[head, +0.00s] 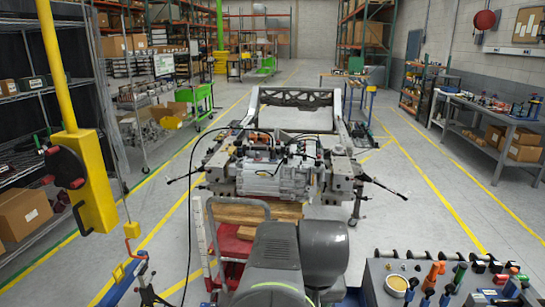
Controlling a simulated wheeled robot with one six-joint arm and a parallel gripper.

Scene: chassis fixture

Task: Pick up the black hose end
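A thin black hose (190,165) arches from the top of the silver motor unit (262,176) on the chassis fixture (295,97). It bends over on the left and hangs down towards the floor. Other short black hoses lie across the top of the motor unit. I cannot tell which loose end is the black hose end; it is too small or hidden here. My gripper is not in view. Dark grey rounded links of my arm fill the bottom middle and cover part of the floor before the fixture.
A red cart (232,243) with wooden blocks (255,212) stands before the fixture. A yellow post (92,190) stands at the left. A tool bench (440,285) with bottles and a round tin is at the bottom right. Floor is clear right of the fixture.

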